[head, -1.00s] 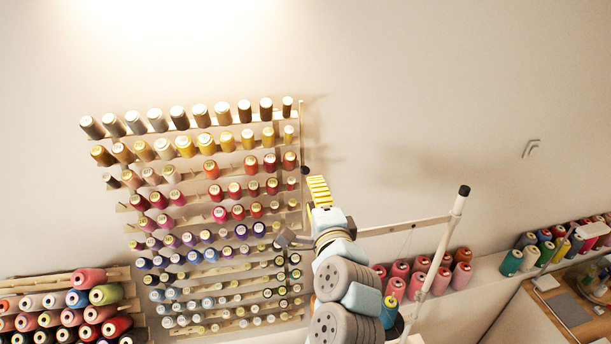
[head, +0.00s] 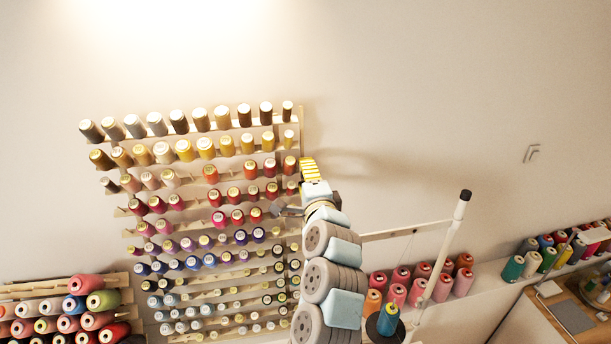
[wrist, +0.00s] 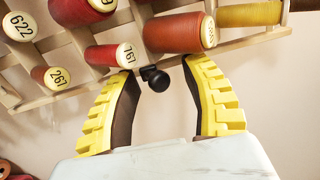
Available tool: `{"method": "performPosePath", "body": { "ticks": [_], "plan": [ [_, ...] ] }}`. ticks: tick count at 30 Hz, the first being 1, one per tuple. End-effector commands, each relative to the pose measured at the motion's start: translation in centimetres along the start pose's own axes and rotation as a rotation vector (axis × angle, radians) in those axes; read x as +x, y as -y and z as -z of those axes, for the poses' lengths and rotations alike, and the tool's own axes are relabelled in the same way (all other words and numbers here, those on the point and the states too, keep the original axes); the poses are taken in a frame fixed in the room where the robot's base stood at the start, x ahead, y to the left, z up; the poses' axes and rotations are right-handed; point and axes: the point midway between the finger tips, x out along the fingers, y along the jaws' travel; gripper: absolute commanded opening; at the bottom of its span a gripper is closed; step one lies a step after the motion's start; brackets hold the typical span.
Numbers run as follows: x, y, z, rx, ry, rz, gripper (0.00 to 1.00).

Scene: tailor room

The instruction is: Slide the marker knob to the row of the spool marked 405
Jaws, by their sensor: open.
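The black marker knob (wrist: 155,79) sits at the right edge of the thread rack (wrist: 262,36). In the wrist view it lies between the two yellow-ridged fingers of my gripper (wrist: 161,70), with visible gaps on both sides. My gripper is open and empty; in the head view it is at the rack's right edge (head: 309,168), and the knob is hidden there. Spools marked 622 (wrist: 18,27) and 267 (wrist: 52,77) are readable in the wrist view. No spool marked 405 can be made out.
A red spool (wrist: 175,33) projects just above the knob in the wrist view. A white stand pole (head: 446,245) rises right of my arm, with pink spools (head: 401,276) on a shelf behind.

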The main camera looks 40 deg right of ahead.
Motion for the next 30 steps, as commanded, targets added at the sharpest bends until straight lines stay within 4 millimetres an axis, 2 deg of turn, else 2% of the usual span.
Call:
{"method": "performPosePath", "body": {
  "ticks": [11, 16, 17, 25, 30],
  "plan": [
    [0.3, 0.0, -0.1, 0.0, 0.001, -0.001, 0.47],
    [0.3, 0.0, -0.1, 0.0, 0.001, -0.001, 0.02],
    [0.3, 0.0, -0.1, 0.0, 0.001, -0.001, 0.0],
    [0.3, 0.6, -0.1, 0.0, 0.002, 0.0, 0.0],
    [0.6, 3.2, -0.1, -0.001, 0.001, 0.002, 0.0]
  ]
}}
